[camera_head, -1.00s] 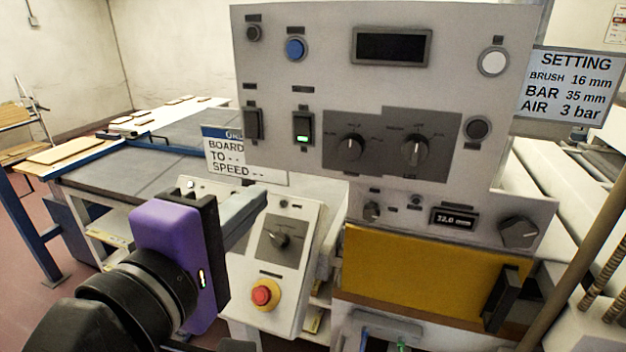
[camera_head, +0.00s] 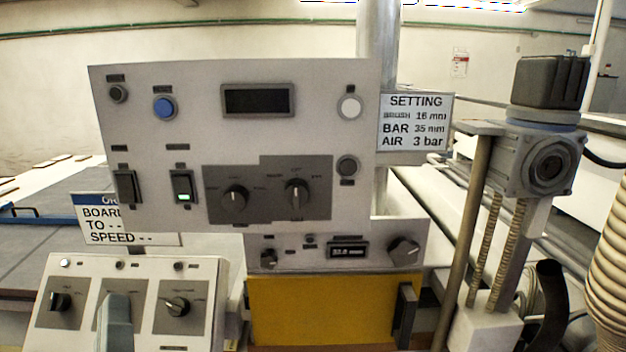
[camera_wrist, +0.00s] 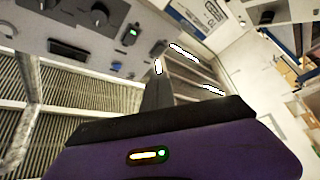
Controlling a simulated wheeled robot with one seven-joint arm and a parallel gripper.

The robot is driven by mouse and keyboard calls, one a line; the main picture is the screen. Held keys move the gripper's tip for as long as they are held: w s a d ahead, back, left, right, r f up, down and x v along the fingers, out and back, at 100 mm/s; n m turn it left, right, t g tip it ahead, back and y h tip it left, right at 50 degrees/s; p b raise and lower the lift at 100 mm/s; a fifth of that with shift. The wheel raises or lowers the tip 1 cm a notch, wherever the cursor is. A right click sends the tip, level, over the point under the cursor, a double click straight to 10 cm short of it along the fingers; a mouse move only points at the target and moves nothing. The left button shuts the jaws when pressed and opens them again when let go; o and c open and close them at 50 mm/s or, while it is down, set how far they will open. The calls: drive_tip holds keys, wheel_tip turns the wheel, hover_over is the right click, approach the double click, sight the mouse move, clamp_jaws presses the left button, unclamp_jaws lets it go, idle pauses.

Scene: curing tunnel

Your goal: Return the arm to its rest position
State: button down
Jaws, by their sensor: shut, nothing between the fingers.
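My gripper (camera_wrist: 158,72) shows in the wrist view as a purple body with dark jaws and narrow fingers shut together, with nothing between them. The rest of the arm is below the picture. I cannot tell whether the fingers touch the panel.
The large grey control panel (camera_head: 130,82) stands in the middle, with a SETTING sign (camera_head: 415,121) to its right. A yellow cover (camera_head: 318,312) is below. A motor unit with threaded rods (camera_head: 541,162) stands at right. A table with boards (camera_head: 30,265) is at left.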

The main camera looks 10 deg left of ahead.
drive_tip(key=s+d+f+m+h, duration=0.15)
drive_tip(key=d+f+m, duration=0.25)
drive_tip(key=d+f, duration=0.65)
drive_tip(key=s+d+f+m+h, duration=0.15)
drive_tip(key=d+f+m, duration=0.4)
drive_tip(key=d, duration=0.85)
drive_tip(key=s+d+f+m+g+h, duration=0.1)
drive_tip(key=s+d+f+m+h, duration=0.3)
drive_tip(key=s+d, duration=0.4)
drive_tip(key=s+d+f+m+h, duration=0.5)
drive_tip(key=s+d+f+h, duration=0.1)
drive_tip(key=d, duration=0.6)
drive_tip(key=s+f, duration=0.1)
drive_tip(key=s, duration=0.1)
drive_tip(key=shift+s+d+f+g, duration=0.2)
drive_tip(key=shift+s+f+g, duration=0.2)
